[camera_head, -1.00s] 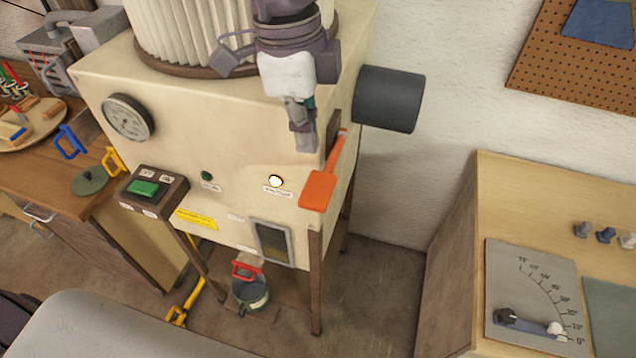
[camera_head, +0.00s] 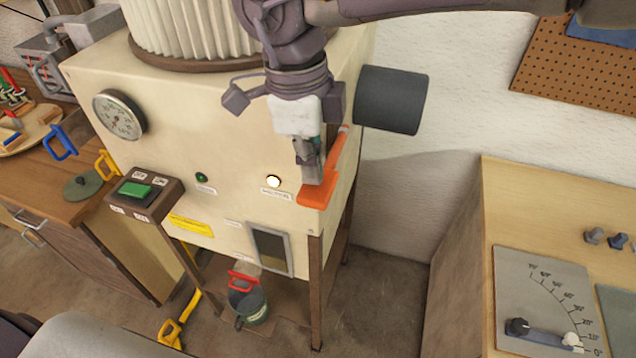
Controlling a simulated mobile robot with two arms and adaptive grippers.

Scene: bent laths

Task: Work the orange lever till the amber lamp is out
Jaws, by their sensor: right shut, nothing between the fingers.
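The orange lever (camera_head: 318,193) is on the right side of the cream machine (camera_head: 235,140), its broad paddle end low and towards me. The amber lamp (camera_head: 273,181) on the machine's front glows bright, pale yellow-white. My right gripper (camera_head: 309,180) comes down from above with its fingers shut and nothing between them. Its tips are at the paddle's upper face and cover part of the lever; I cannot tell whether they touch it. My left gripper is not in view.
A dark grey cylinder (camera_head: 392,100) sticks out on the machine's right side. A green switch box (camera_head: 143,190) stands at front left. A bucket with a red handle (camera_head: 248,302) is below. A wooden bench (camera_head: 515,200) is at right. Floor between machine and bench is clear.

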